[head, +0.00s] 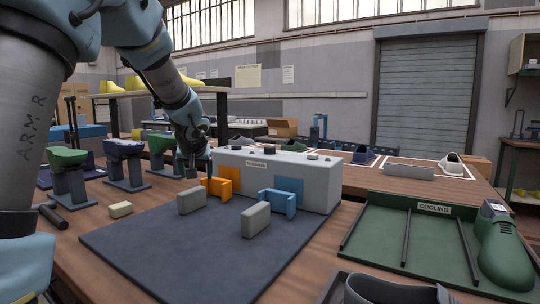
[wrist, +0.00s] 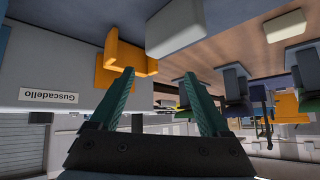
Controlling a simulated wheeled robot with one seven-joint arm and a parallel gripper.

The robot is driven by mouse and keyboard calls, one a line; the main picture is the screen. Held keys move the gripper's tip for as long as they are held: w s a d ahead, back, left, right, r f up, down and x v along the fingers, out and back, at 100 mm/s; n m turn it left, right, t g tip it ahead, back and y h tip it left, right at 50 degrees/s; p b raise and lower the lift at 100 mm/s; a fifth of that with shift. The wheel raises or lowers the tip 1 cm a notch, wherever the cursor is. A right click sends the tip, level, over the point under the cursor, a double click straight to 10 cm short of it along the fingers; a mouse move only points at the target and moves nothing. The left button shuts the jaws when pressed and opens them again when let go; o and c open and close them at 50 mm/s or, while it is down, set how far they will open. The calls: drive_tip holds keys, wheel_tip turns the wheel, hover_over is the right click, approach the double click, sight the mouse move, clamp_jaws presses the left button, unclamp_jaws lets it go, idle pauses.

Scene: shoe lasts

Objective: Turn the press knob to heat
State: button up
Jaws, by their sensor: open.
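The press is a long grey box (head: 320,187) with an orange bracket (head: 226,176) and a blue bracket (head: 284,199) on its front. Small dark knobs or buttons (head: 270,149) sit on its top; their settings and markings are too small to read. My gripper (head: 193,172) is open and empty, pointing down just beside the left end of the press. In the wrist view, which is upside down, the open fingers (wrist: 160,75) show near the orange bracket (wrist: 128,55) and the press side with its name label (wrist: 50,96). No knob shows there.
Grey pads (head: 256,219) stand on the dark mat (head: 190,255) before the press. Green and blue last stands (head: 125,165) are at left. A green cooling tray (head: 385,225) with a green shoe last (head: 503,250) is at right. A shelf (head: 150,94) stands behind my arm.

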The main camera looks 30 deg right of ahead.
drive_tip(key=s+d+r+t+h+b, duration=0.1)
drive_tip(key=d+r+b, duration=0.1)
drive_tip(key=d, duration=0.5)
drive_tip(key=s+d+r+t+b, duration=0.1)
drive_tip(key=d+r+b, duration=0.15)
drive_tip(key=d, duration=0.45)
drive_tip(key=t+h+b, duration=0.2)
approach(270, 147)
drive_tip(key=p+x, duration=0.3)
drive_tip(key=x, duration=0.8)
drive_tip(key=shift+r+p, duration=0.15)
drive_tip(key=shift+p, duration=0.2)
clamp_jaws()
